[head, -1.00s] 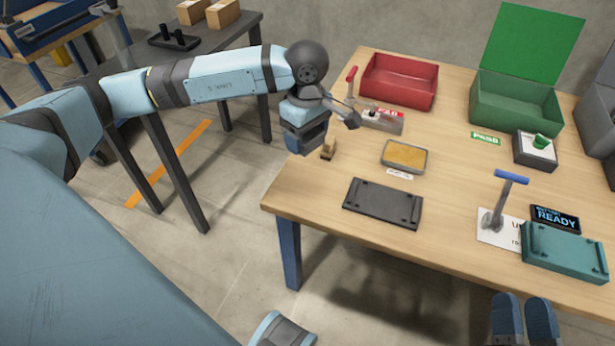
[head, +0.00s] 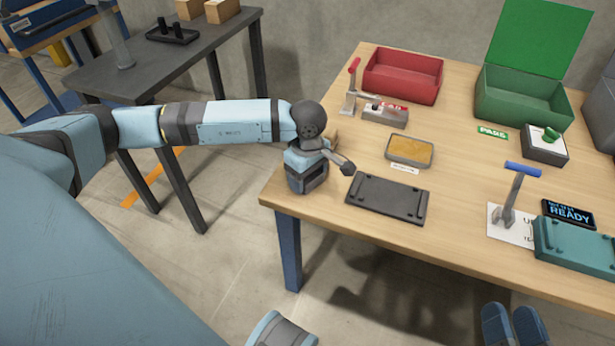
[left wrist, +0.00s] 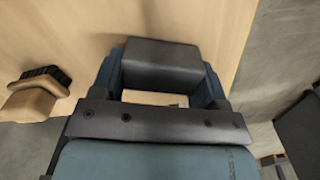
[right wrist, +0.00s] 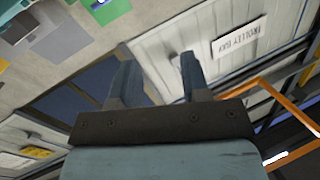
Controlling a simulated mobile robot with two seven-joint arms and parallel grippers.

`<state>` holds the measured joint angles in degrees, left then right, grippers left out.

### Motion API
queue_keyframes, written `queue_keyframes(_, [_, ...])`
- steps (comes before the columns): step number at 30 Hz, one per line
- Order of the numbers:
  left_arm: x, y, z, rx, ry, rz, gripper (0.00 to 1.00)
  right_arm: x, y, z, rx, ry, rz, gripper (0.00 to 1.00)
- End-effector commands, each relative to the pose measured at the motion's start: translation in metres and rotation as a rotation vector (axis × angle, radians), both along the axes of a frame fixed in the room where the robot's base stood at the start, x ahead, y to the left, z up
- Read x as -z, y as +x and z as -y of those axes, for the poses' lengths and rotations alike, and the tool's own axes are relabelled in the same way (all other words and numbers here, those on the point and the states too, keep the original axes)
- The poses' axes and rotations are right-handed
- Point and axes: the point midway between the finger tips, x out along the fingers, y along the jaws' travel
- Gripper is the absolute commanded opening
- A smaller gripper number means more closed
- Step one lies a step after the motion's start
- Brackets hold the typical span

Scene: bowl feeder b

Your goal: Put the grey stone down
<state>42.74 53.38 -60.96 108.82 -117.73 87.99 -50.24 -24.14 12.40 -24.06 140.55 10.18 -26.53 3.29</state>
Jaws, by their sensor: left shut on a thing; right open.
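The grey stone (left wrist: 160,65) is a dark grey block between the fingers of my left gripper (left wrist: 160,78) in the left wrist view. The gripper is shut on it. In the head view my left gripper (head: 307,182) points down at the left front corner of the wooden table (head: 345,222), left of the black tray; the stone is hidden there. I cannot tell whether the stone touches the tabletop. My right gripper (head: 512,310) is open and empty at the bottom right of the head view; its parted fingers also show in the right wrist view (right wrist: 158,82).
A wooden brush (left wrist: 38,92) lies close beside the left gripper. The black tray (head: 388,198), a tin of tan material (head: 410,151), a red bin (head: 402,76) and a toggle clamp (head: 352,88) stand nearby. The table edge (left wrist: 238,50) is close on the other side.

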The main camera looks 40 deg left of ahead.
Motion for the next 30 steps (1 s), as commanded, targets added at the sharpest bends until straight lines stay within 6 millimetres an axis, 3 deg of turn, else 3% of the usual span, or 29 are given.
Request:
queue_keyframes(9, [0.003,0.0,0.0,0.0,0.0,0.001,0.3,0.005,0.0,0.0,-0.003,-0.005,-0.009,0.43])
queue_keyframes(10, [0.002,0.0,0.0,0.0,0.001,0.0,0.75,0.004,0.0,0.0,-0.004,-0.007,-0.012,0.43])
queue_keyframes(12, [0.002,0.0,0.0,0.0,0.001,0.0,0.91,0.004,0.0,0.0,-0.004,-0.007,-0.012,0.43])
queue_keyframes(13, [0.002,0.0,0.0,0.0,0.001,0.0,0.93,0.004,0.0,0.0,-0.004,-0.007,-0.012,0.43])
queue_keyframes(23, [-0.004,0.0,0.0,0.0,0.001,0.001,0.93,-0.002,0.0,0.0,-0.001,-0.005,-0.004,0.43])
queue_keyframes(30, [-0.047,0.001,-0.001,0.0,0.001,0.003,0.93,-0.029,0.0,0.001,0.024,0.038,0.064,0.43])
